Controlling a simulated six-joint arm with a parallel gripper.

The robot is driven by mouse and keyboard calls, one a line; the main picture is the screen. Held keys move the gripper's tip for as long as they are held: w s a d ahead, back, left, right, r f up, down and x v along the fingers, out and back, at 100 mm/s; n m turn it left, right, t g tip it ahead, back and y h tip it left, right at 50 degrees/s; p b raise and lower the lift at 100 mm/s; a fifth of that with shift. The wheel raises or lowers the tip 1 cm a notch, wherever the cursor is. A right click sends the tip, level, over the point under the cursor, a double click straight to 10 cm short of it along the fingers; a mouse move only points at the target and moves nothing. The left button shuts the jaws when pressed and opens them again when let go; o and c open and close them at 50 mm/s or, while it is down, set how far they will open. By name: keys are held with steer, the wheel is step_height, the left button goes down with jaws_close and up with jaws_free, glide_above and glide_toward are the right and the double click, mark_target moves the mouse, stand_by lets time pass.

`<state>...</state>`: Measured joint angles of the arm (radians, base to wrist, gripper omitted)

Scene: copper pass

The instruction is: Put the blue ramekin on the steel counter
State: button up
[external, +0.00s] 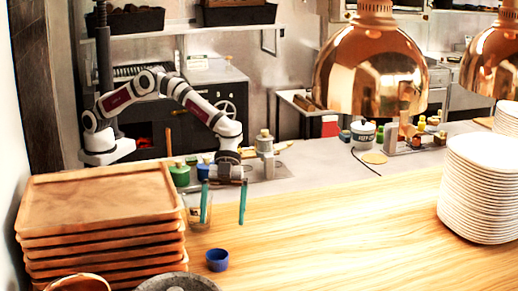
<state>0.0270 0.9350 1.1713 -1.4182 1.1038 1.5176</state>
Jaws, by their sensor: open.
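The blue ramekin (217,260) is small and round and stands upright on the wooden counter, near the front. My gripper (223,204) hangs above and behind it with teal fingers spread apart and nothing between them. The fingertips are apart from the ramekin. The grey steel counter (315,160) runs behind the wooden one, on the arm's side.
A stack of wooden trays (100,215) stands at the left. A clear glass container (197,213) is close to my left finger. A stack of white plates (485,190) stands at the right, and copper lamps (370,65) hang above. The middle wood (340,225) is clear.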

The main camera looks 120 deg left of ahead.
steer(key=x, duration=1.1)
steer(key=shift+d+r, duration=0.35)
jaws_close()
step_height(320, 180, up, 10)
steer(key=s+a+r+n+t+y, duration=0.1)
steer(key=s+a+r+n+t, duration=0.15)
steer(key=a+r, duration=0.75)
steer(key=s+a+r+n+t+y, duration=0.25)
steer(key=s+a+r+n, duration=0.2)
steer(key=s+a, duration=0.45)
steer(key=s+a+r+n+t+y, duration=0.1)
steer(key=s+a+r+n+y, duration=0.2)
steer(key=s+a+r, duration=0.45)
steer(key=m+g+h, duration=0.6)
steer(key=m+h, duration=0.1)
steer(key=m, duration=0.3)
glide_above(216, 267)
steer(key=s+a, duration=0.1)
steer(key=a, duration=0.1)
step_height(216, 267, down, 22)
steer(key=shift+a, duration=0.15)
